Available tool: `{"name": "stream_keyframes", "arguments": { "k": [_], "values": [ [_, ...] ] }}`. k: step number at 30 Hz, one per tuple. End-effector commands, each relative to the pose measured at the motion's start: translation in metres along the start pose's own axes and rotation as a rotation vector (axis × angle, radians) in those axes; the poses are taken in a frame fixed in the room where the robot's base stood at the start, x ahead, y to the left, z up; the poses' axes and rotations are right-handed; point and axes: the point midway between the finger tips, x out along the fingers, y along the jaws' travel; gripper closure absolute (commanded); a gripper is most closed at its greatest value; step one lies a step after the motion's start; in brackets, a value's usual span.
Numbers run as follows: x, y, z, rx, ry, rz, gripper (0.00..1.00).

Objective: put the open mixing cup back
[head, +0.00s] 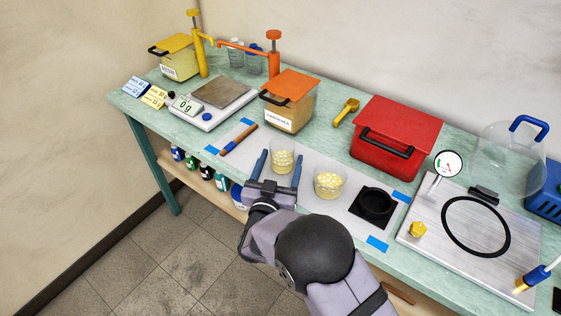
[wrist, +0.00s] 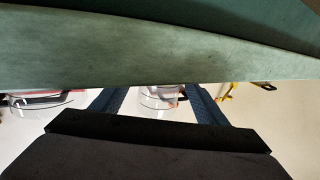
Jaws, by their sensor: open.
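The left cup (head: 282,160) is between or just beyond the fingers of my gripper (head: 279,165), which is open. The wrist view also shows this cup (wrist: 160,100) between the fingers, with no clear contact. The right cup (head: 330,184) stands just right of the gripper, apart from it; part of a cup (wrist: 42,103) shows at the left of the wrist view. I cannot tell which one the task means. A black round ring or dish (head: 377,205) on a black square is to the right.
A brown-and-blue stick (head: 239,139) lies left of the gripper. Behind are a scale (head: 213,102) reading 0 g, an orange-lidded container (head: 290,95) with a pump, a yellow scoop (head: 346,110) and a red box (head: 396,135). A metal plate (head: 440,230) with a gauge is right.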

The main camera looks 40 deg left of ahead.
Motion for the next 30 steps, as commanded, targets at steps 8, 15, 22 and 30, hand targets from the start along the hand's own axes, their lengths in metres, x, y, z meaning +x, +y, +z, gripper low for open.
{"name": "stream_keyframes", "arguments": {
  "k": [8,15,22,30],
  "values": [
    [-0.038,-0.002,0.001,-0.001,0.000,-0.005,0.33],
    [-0.082,-0.002,0.001,0.000,0.000,-0.004,0.33],
    [-0.111,-0.001,0.000,0.001,0.000,-0.002,0.33],
    [-0.120,0.000,0.000,0.001,0.000,0.000,0.33]
  ]
}}
